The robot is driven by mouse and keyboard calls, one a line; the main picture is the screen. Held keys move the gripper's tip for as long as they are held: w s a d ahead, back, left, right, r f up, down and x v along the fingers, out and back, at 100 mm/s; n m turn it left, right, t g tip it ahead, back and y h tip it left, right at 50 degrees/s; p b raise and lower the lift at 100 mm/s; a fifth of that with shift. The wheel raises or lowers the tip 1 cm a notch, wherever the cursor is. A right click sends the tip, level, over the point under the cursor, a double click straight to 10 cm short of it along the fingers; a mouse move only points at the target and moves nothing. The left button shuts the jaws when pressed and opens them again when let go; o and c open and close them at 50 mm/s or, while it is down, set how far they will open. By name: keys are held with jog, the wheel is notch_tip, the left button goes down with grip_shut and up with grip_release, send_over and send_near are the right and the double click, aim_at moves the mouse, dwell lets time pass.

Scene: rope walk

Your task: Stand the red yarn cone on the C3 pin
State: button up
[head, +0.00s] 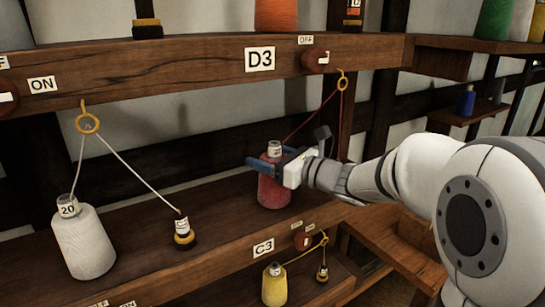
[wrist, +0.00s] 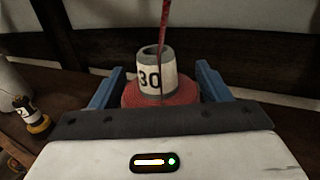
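The red yarn cone (head: 272,186) is upright over the middle shelf, its paper tip marked 30 in the wrist view (wrist: 153,78). My gripper (head: 277,165) has a blue finger on each side of it. Whether the fingers press on it is not clear, nor whether its base touches the shelf. Red yarn runs from its tip up to a ring (head: 342,80). A C3 sign (head: 264,247) is on the shelf edge just below. Any pin under the cone is hidden.
A white cone (head: 84,243) marked 20 stands at left on the middle shelf (head: 135,205); its yarn passes through a ring (head: 88,123) to the bare pin. The upper beam (head: 190,70) with a D3 sign runs above my gripper. A yellow cone (head: 274,286) stands below.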

jog(key=shift+o, duration=1.3)
jog(key=shift+r, duration=0.1)
